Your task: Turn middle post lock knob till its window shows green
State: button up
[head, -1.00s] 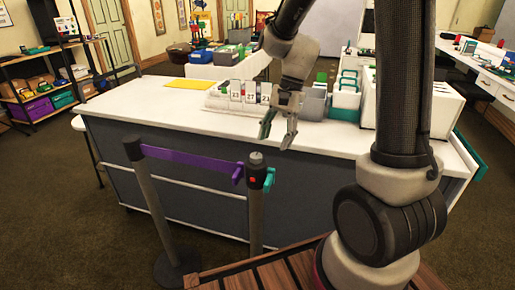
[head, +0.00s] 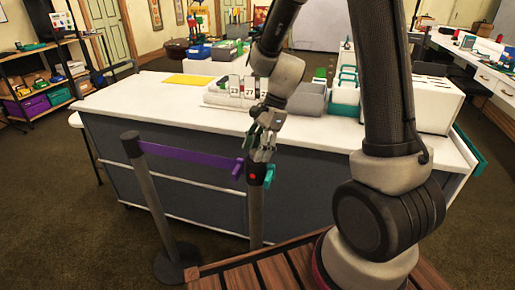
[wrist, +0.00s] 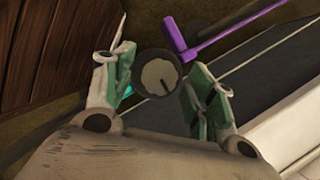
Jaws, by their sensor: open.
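The middle post (head: 256,217) stands in front of the white-topped counter, with a small red window (head: 251,176) on its dark head. In the wrist view the round knob (wrist: 158,74) has a grey ribbed face, a dark pointer line and a black rim. It lies between the two green-padded fingers of my gripper (wrist: 158,85). The fingers are open, with a visible gap on each side of the knob. The window does not show in the wrist view.
A purple belt (head: 190,155) runs from the left post (head: 148,195) to the middle post. A teal clip (head: 269,176) sticks out on the middle post's right. The counter (head: 150,110) is close behind. A wooden slatted surface (head: 255,268) is in front.

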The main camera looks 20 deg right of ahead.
jog(key=c, duration=1)
jog(key=n+g, duration=0.1)
jog(key=n, duration=0.3)
jog(key=shift+w+h, duration=0.1)
jog(key=shift+h, duration=0.2)
jog(key=n, duration=0.2)
jog(key=n+g+h, duration=0.1)
jog(key=n, duration=0.1)
jog(key=shift+w+a+g, duration=0.1)
jog(key=shift+g, duration=0.2)
jog(key=n+h, duration=0.1)
jog(key=n, duration=0.4)
jog(key=shift+a+g+h, duration=0.1)
jog(key=shift+g+h, duration=0.3)
jog(key=shift+a+n+h, duration=0.1)
jog(key=shift+n+h, duration=0.6)
jog(key=shift+n, duration=1.3)
